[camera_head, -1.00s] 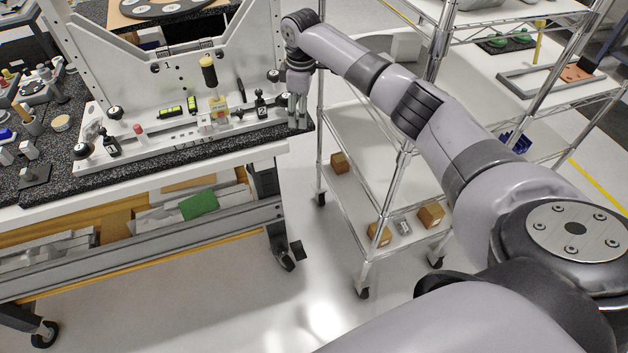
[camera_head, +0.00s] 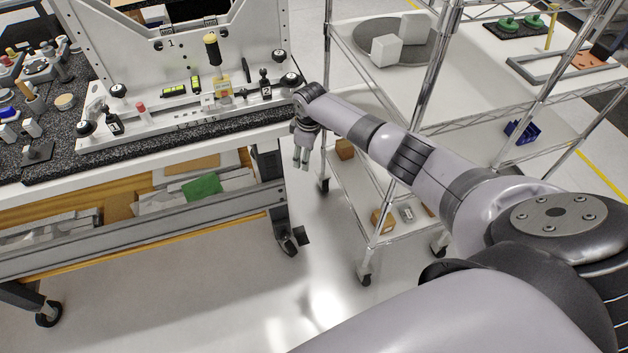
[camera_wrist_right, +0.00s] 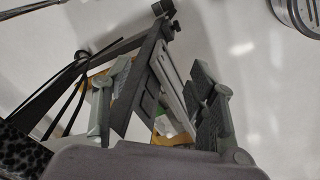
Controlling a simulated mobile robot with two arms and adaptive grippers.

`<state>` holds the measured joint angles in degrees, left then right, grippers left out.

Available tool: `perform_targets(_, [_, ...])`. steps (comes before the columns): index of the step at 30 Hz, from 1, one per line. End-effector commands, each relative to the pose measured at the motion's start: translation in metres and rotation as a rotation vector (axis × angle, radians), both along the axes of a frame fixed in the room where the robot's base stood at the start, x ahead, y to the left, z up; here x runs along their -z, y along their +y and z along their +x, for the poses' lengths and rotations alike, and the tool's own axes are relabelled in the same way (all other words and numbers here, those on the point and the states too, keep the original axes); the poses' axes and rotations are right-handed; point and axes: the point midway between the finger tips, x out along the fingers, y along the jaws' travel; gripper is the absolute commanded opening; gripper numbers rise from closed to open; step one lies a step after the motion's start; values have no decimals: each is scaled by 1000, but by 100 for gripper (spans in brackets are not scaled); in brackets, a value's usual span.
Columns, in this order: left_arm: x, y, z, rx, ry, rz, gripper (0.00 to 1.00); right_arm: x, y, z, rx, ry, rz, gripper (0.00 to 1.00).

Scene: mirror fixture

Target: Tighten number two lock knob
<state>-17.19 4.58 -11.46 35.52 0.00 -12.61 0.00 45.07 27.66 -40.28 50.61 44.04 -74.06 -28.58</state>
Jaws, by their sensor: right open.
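The white mirror fixture (camera_head: 190,103) stands on the dark bench top. A round black knob (camera_head: 290,79) sits just right of that block, close to my right wrist. My right gripper (camera_head: 301,163) points down past the bench's right edge, lower than the fixture and apart from both knobs. In the right wrist view its fingers (camera_wrist_right: 158,110) are spread and hold nothing; the bench leg and floor show beyond them. My left gripper is out of view.
A block marked 1 (camera_head: 113,122) and a yellow-handled tool (camera_head: 212,52) are on the fixture. The granite bench edge (camera_head: 230,124) is left of my right gripper. A wire-frame cart (camera_head: 385,180) with small boxes stands close on the right.

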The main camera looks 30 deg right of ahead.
Motion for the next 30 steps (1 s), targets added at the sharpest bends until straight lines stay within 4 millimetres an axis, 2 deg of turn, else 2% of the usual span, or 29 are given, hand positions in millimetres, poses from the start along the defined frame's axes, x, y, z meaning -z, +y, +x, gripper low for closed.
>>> perform_targets(3, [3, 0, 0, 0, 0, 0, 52, 25, 3, -9, 20, -2, 2, 52])
perform_targets(18, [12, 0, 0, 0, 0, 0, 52, 113, 13, -50, 98, -18, 4, 52])
perform_targets(24, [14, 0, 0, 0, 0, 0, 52, 135, 15, -62, 118, -22, 5, 52])
perform_targets(30, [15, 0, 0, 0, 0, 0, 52, 143, 16, -67, 126, -24, 5, 52])
